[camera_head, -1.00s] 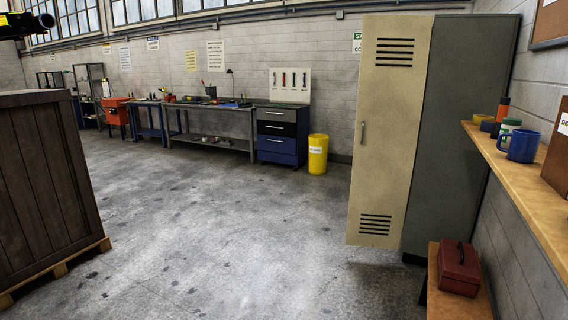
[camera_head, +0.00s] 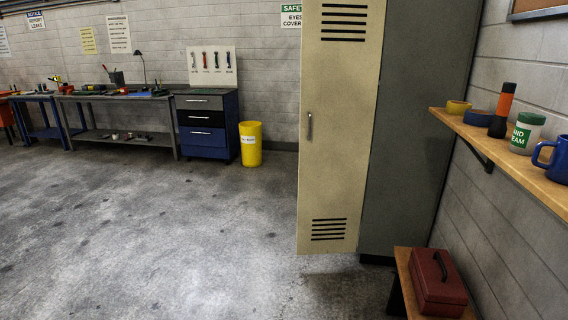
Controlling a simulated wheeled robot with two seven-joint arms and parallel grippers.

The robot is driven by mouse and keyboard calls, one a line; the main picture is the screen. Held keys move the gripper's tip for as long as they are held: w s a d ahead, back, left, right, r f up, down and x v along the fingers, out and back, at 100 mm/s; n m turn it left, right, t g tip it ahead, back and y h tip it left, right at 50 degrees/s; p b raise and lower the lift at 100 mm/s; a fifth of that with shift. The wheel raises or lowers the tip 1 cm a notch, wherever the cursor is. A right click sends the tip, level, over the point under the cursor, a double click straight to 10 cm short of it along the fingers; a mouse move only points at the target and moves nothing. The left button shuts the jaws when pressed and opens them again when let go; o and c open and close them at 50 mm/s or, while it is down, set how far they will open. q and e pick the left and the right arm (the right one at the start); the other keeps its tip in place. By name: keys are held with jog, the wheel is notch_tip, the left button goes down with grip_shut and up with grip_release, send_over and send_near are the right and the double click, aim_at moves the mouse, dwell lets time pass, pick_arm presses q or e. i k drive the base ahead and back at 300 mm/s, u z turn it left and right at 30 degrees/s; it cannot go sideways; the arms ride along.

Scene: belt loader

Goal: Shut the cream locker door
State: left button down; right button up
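The cream locker door (camera_head: 338,180) is right of centre, with dark vent slots at its top and bottom and a metal handle (camera_head: 309,127) near its left edge. It hangs on the tall grey locker (camera_head: 412,130), whose grey side shows to the right of the door. The door looks swung out from the locker body, but the inside is hidden and I cannot tell the angle. The top of the locker is cut off. Neither gripper is in view.
A wooden bench (camera_head: 404,275) with a red metal box (camera_head: 438,283) stands right of the locker. A yellow bin (camera_head: 250,145) and workbenches line the back wall. The floor (camera_head: 150,240) before the door is clear.

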aim_at(342, 44)
jog(key=z, duration=0.45)
jog(key=i, duration=3.4)
